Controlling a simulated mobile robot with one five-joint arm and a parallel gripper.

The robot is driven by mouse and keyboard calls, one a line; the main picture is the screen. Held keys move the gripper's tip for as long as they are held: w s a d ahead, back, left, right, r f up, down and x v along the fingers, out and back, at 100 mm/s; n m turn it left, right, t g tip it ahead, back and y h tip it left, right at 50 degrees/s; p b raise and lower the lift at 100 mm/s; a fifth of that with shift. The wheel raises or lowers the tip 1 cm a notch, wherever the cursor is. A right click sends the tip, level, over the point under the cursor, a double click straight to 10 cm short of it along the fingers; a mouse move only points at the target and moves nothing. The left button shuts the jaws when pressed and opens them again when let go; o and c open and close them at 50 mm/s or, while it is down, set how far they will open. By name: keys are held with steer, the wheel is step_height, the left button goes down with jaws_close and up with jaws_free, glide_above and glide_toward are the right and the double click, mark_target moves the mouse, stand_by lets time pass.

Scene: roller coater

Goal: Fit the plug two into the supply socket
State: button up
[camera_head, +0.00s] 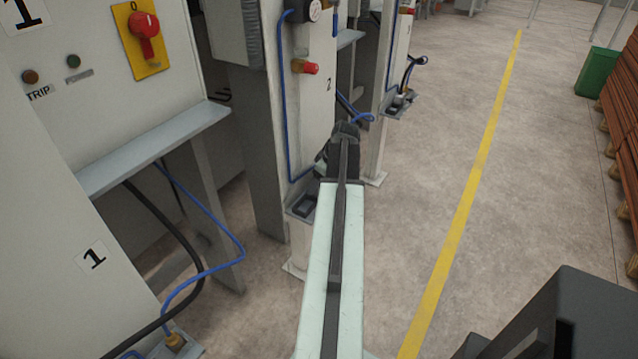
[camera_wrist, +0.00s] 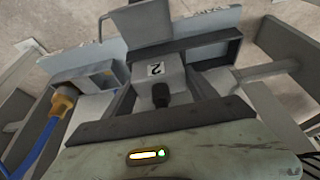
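Plug two (camera_wrist: 172,72) is a light grey block with a white "2" label and a short black stub facing the wrist camera. It sits between the fingers of my gripper (camera_wrist: 160,82), which appear closed on its sides. In the head view my gripper (camera_head: 343,150) is at the far end of the arm, beside panel 2, and the plug cannot be made out there. A grey bracket plate (camera_wrist: 115,48) with partly hidden lettering lies just beyond the plug. A dark-framed box (camera_wrist: 232,42) on it may be the supply socket; whether the plug touches it cannot be told.
A brass fitting with a blue cable (camera_wrist: 62,103) is at the left of the wrist view. Panel 1 (camera_head: 100,110) stands at the left, with cables hanging below. A bracket with a dark box (camera_head: 303,205) is beside my arm. Open floor (camera_head: 430,150) lies to the right.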

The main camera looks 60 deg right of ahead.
steer(key=shift+o, duration=1.2)
steer(key=shift+r, duration=0.15)
steer(key=shift+r+p, duration=0.35)
steer(key=shift+p, duration=0.15)
steer(key=p+v, duration=1)
steer(key=v, duration=0.1)
steer(key=shift+s, duration=0.15)
steer(key=shift+r, duration=0.15)
